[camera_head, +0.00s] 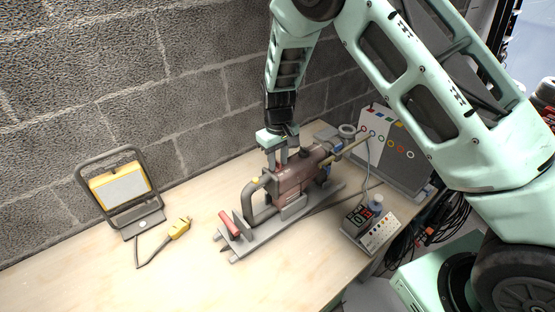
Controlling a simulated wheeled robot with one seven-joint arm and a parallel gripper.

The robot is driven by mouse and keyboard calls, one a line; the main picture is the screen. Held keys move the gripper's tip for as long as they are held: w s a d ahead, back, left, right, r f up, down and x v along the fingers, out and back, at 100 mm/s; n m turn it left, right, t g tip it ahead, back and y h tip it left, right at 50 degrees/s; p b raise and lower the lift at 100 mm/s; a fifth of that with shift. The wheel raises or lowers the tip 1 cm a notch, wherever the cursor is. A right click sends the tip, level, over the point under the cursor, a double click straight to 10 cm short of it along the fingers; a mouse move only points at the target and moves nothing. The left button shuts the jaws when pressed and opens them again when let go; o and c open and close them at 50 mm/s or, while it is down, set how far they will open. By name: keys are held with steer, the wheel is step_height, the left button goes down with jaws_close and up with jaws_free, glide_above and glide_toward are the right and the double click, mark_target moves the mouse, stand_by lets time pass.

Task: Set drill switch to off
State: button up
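The drill (297,180) is a reddish-brown machine with a grey loop handle (257,201). It lies on a grey metal stand (240,240) on the wooden table. My gripper (281,163) points down at the top of the drill's body, near its back edge. Its fingers look close to or touching the drill. They are small here, and I cannot tell whether they are open or shut. The drill's switch cannot be made out, and its position cannot be read.
A work lamp (121,190) with a yellow plug (180,228) stands at the left. A grey box with coloured rings (399,150) stands at the back right. A block wall (150,80) closes the back. The front left table is clear.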

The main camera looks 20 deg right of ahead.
mark_target(278, 161)
step_height(278, 161, up, 18)
steer(key=b, duration=0.4)
steer(key=shift+f, duration=0.25)
stand_by(0.3)
